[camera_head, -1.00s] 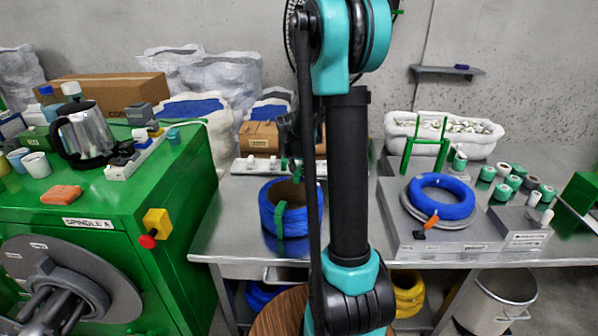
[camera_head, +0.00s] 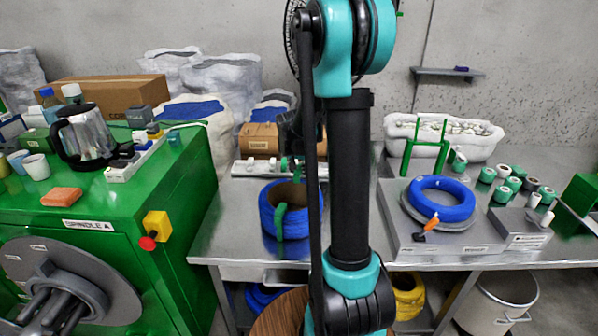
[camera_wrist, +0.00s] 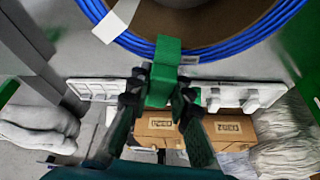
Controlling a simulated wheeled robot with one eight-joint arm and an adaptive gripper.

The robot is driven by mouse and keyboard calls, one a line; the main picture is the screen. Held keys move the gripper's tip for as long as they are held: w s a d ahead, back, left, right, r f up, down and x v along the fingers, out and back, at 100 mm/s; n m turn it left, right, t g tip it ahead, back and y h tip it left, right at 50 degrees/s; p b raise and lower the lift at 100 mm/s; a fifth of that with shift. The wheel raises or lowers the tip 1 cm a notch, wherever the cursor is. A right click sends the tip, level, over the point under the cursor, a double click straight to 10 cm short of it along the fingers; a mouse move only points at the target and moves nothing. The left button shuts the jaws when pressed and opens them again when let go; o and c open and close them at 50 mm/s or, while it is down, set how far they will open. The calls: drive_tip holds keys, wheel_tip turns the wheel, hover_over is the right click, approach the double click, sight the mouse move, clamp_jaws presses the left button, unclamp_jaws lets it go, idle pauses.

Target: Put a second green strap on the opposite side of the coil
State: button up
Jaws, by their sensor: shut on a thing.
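The blue coil (camera_head: 268,212) lies on the steel table, left of my arm, with its right part hidden behind the arm. One green strap (camera_head: 279,222) is around its near side. In the wrist view the blue coil (camera_wrist: 225,48) crosses the top, with a white tag on it. My gripper (camera_wrist: 164,86) is shut on a second green strap (camera_wrist: 163,72), which lies over the coil's edge on the far side from the first. I cannot tell if this strap is closed around the bundle. The head view mostly hides my gripper behind the arm.
A white rack (camera_head: 250,168) and a cardboard box (camera_head: 259,138) stand behind the coil. Right of my arm, another blue coil (camera_head: 455,205) lies on a grey platform beside several green-and-white rolls. The green machine (camera_head: 190,185) borders the table at left.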

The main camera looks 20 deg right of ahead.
drive_tip(key=shift+f, duration=0.2)
drive_tip(key=shift+f, duration=0.35)
drive_tip(key=shift+f, duration=0.1)
idle(2.0)
drive_tip(key=shift+r, duration=0.65)
drive_tip(key=shift+f, duration=0.45)
idle(1.2)
drive_tip(key=o, duration=1)
drive_tip(key=shift+r, duration=0.15)
drive_tip(key=shift+r, duration=3.4)
